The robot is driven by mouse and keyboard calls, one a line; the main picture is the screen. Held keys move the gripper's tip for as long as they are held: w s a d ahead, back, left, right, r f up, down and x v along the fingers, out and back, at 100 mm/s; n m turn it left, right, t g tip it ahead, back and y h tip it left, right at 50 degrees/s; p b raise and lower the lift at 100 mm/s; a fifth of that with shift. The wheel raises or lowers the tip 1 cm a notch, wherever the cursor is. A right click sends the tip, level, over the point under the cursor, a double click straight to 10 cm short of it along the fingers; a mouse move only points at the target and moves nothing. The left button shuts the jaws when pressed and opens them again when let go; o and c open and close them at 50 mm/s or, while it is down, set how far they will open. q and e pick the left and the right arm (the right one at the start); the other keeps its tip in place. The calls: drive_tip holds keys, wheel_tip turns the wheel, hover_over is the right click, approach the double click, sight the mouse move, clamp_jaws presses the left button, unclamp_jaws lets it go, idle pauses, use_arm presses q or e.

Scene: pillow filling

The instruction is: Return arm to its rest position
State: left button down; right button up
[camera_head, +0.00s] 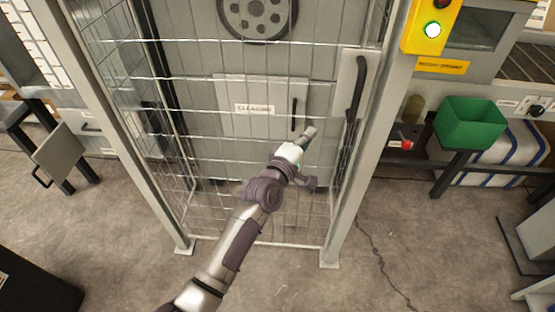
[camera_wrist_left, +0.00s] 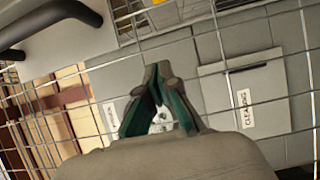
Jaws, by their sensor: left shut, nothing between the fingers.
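My left arm reaches up from the bottom of the head view, in front of a wire mesh gate (camera_head: 232,133). My left gripper (camera_head: 309,132) is shut and empty, left of and below the gate's black handle (camera_head: 357,88), apart from it in the picture. In the left wrist view the gripper (camera_wrist_left: 157,72) has its green-sided fingers together at the tips. The black handle (camera_wrist_left: 50,18) shows at the upper left there, and the mesh runs across the view. My right gripper is not in view.
Behind the mesh is a grey machine with a panel marked CLEANING (camera_head: 255,92). Frame posts (camera_head: 352,200) stand on both sides of the gate. A yellow control box (camera_head: 430,25) with a lit green button and a green bin (camera_head: 470,122) are at the right. The concrete floor in front is clear.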

use_arm(q)
drive_tip(key=v, duration=1)
drive_tip(key=s+a+f+m+g+y, duration=0.2)
drive_tip(key=s+a+f, duration=0.15)
drive_tip(key=f, duration=0.75)
drive_tip(key=s+a+f+m+g+y, duration=0.15)
drive_tip(key=s+f, duration=0.25)
drive_tip(key=f, duration=0.8)
drive_tip(key=s+a+f+m+g+y, duration=0.2)
drive_tip(key=s+a+f+m+g, duration=0.15)
drive_tip(key=f, duration=0.75)
drive_tip(key=s+a+f+m+g+y, duration=0.1)
drive_tip(key=s+a+f, duration=0.4)
drive_tip(key=s, duration=0.7)
drive_tip(key=s+a+f+m+g+y, duration=0.1)
drive_tip(key=s+a+f+m+g, duration=0.3)
drive_tip(key=s+f, duration=0.5)
drive_tip(key=s+a+f+m+g+y, duration=0.1)
drive_tip(key=s+a+f, duration=0.5)
drive_tip(key=s, duration=0.9)
drive_tip(key=shift+a+f+m+g, duration=0.3)
drive_tip(key=shift+f+m+g, duration=0.35)
drive_tip(key=shift+g, duration=0.25)
drive_tip(key=shift+w+r+y, duration=0.1)
drive_tip(key=shift+w+y, duration=0.05)
drive_tip(key=shift+y, duration=0.1)
